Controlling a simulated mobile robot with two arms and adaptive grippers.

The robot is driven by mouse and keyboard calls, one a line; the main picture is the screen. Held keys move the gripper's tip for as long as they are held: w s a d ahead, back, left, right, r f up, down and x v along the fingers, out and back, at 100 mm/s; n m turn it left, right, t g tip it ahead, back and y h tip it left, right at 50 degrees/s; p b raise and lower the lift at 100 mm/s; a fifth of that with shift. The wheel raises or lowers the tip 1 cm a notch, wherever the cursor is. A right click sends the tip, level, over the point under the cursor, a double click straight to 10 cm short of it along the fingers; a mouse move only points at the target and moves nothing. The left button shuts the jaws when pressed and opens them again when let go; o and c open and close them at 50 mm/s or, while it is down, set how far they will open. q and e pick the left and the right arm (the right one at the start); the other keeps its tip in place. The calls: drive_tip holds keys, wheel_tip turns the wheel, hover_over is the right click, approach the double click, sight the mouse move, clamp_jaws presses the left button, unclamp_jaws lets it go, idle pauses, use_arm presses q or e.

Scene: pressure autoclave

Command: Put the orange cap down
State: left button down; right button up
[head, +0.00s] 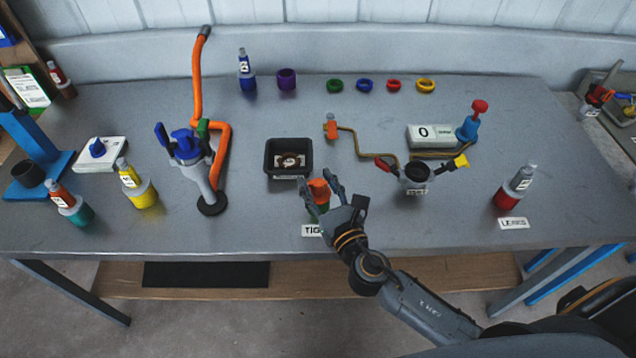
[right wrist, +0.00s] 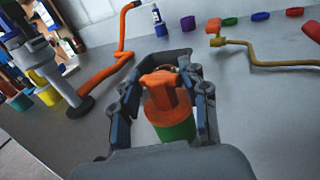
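The orange cap (head: 319,187) is near the front middle of the table, directly above a green body (right wrist: 178,131). I cannot tell whether it rests on that body or just over it. In the right wrist view the cap (right wrist: 166,92) has a T-shaped top and lies between the fingers. My right gripper (head: 317,177) reaches in from the front with its fingers spread on both sides of the cap. A gap shows between the left finger and the cap in the right wrist view. My left gripper is not in view.
A black square tray (head: 268,165) stands just behind the cap. A grey stand with an orange hose (head: 223,150) is to the left. A small grey holder with red and yellow handles (head: 415,175) is to the right. Coloured rings (head: 394,85) lie at the back.

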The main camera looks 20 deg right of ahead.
drive_tip(key=shift+r+p, duration=0.45)
drive_tip(key=shift+r, duration=0.1)
drive_tip(key=s+b, duration=0.1)
drive_tip(key=s, duration=0.2)
drive_tip(key=s+b, duration=0.1)
drive_tip(key=s, duration=0.3)
drive_tip(key=s+d+b, duration=0.1)
drive_tip(key=s, duration=0.2)
drive_tip(key=shift+s+d+f, duration=0.1)
drive_tip(key=shift+s+f, duration=0.2)
drive_tip(key=shift+s, duration=0.1)
drive_tip(key=shift+s+d+r+b, duration=0.1)
drive_tip(key=shift+s+r+b, duration=0.1)
drive_tip(key=shift+s+b, duration=0.3)
drive_tip(key=shift+s, duration=0.1)
